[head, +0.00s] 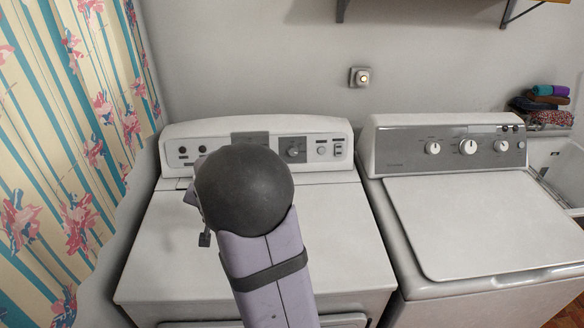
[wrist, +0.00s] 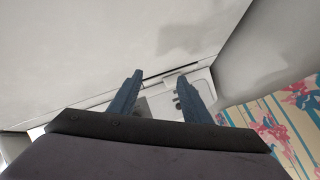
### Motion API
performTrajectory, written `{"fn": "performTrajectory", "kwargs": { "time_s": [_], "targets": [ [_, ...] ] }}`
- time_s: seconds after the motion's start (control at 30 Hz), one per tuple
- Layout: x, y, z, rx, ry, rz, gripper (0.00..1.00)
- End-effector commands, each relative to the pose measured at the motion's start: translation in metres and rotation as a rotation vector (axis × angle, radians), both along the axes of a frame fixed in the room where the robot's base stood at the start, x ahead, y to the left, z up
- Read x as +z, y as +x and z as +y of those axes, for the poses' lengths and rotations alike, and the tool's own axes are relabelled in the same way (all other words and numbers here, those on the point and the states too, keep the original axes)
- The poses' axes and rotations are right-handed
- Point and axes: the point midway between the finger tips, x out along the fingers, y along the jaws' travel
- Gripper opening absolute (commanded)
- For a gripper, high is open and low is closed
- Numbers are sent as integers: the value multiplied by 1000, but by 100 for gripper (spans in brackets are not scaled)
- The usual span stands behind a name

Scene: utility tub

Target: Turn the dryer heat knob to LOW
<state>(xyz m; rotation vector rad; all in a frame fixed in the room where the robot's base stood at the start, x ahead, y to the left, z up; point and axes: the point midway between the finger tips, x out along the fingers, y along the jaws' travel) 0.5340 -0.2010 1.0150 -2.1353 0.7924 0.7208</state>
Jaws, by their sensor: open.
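The left white machine, which looks like the dryer (head: 150,255), has a control panel (head: 338,135) along its back. A larger round knob (head: 293,152) sits right of centre on the panel. Two small dark knobs (head: 202,149) sit at its left end. The labels are too small to read, so I cannot tell which is the heat knob or where it points. My gripper (wrist: 158,76) is open and empty in the wrist view, its two dark blue fingers apart. In the head view my arm mostly hides it, along with part of the panel.
A second white machine (head: 480,220) with a grey knob panel (head: 450,148) stands to the right. A striped floral curtain (head: 75,130) hangs at the left. Folded cloths (head: 545,100) lie at the far right. A wall fitting (head: 359,77) sits above the machines.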

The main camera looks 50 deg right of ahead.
Motion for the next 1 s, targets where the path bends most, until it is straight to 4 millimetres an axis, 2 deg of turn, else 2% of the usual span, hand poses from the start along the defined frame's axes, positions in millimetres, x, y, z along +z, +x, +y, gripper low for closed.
{"fn": "performTrajectory", "kwargs": {
  "time_s": [0.03, 0.1, 0.2, 0.3, 0.4, 0.5, 0.6, 0.83, 1.0],
  "targets": [
    [-16, 8, -46, -132, -8, -88, 44],
    [-14, 12, -101, -295, -27, -212, 44],
    [-11, 4, -168, -487, -65, -364, 44],
    [-7, -13, -217, -630, -104, -479, 44],
    [-3, -27, -247, -720, -135, -554, 44],
    [0, -36, -262, -766, -153, -594, 44],
    [2, -39, -266, -780, -159, -608, 44],
    [2, -35, -272, -778, -159, -606, 44],
    [-2, -27, -287, -777, -159, -604, 44]
  ]
}}
